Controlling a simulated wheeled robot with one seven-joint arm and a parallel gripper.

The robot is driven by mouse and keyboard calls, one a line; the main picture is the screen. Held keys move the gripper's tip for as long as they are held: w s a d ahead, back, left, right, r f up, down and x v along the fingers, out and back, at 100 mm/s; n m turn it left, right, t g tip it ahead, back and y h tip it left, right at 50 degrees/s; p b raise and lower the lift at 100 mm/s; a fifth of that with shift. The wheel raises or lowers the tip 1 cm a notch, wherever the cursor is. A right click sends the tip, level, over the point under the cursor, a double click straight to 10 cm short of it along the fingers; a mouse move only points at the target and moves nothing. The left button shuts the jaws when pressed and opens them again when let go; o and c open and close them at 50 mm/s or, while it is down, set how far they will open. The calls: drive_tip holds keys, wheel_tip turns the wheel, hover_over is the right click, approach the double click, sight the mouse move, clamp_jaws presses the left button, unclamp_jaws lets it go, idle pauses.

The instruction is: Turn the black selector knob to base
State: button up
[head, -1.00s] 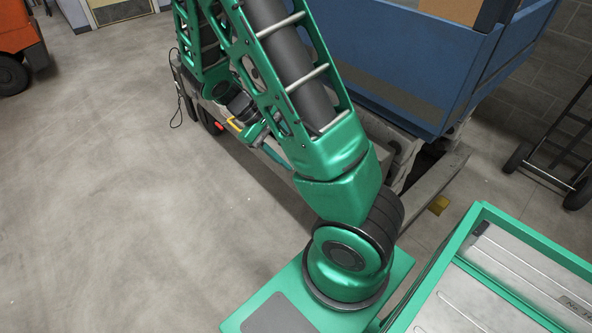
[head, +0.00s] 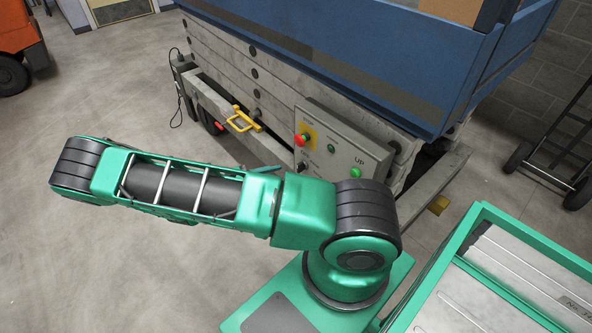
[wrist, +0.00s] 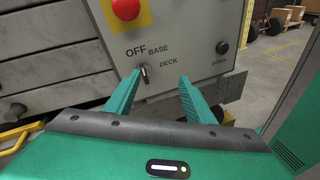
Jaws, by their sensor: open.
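In the head view the black knob (head: 302,168) shows small, just above my arm. My gripper (wrist: 160,76) is open in the wrist view, its two green fingers reaching toward the panel. The knob appears between the fingertips, closer to the left one; contact is not clear. My gripper is hidden in the head view.
A red stop button (wrist: 126,8) on a yellow plate is above the knob. A black DOWN button (wrist: 222,47) is to the right. A green UP button (head: 357,172) is on the same panel. A yellow handle (head: 242,119) is left of the panel, under the blue platform (head: 350,65).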

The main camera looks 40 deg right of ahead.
sight(303, 165)
wheel_tip(303, 165, down, 4)
drive_tip(key=w+n+t+h, duration=0.2)
drive_tip(key=n+t+h, duration=0.1)
drive_tip(key=n, duration=0.1)
drive_tip(key=d, duration=0.7)
drive_tip(key=s+d, duration=0.1)
drive_tip(key=d, duration=0.3)
drive_tip(key=shift+d+f, duration=0.1)
drive_tip(key=shift+f, duration=0.05)
drive_tip(key=shift+c, duration=0.5)
drive_tip(key=c, duration=0.9)
